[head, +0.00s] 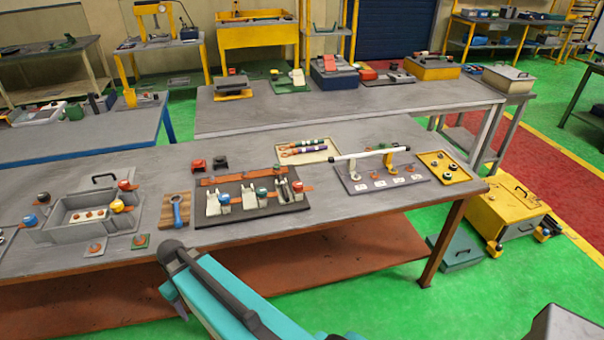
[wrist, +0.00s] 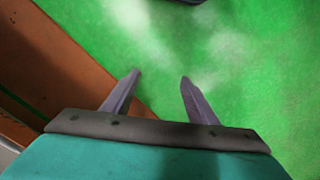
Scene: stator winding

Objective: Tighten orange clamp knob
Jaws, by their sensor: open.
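An orange ball-shaped knob (head: 117,206) stands at the right side of a grey box-like fixture (head: 66,236) on the left part of the near table. Which part each knob clamps is too small to tell. My gripper (wrist: 160,76) is open and empty in the wrist view, with its two grey fingers apart above green floor. It is away from the knobs, and its fingers cannot be made out in the head view.
A white rod (head: 366,152) rests on yellow supports to the right. The near table's brown lower shelf (wrist: 60,70) is close to my gripper's left. The front strip of tabletop is mostly clear.

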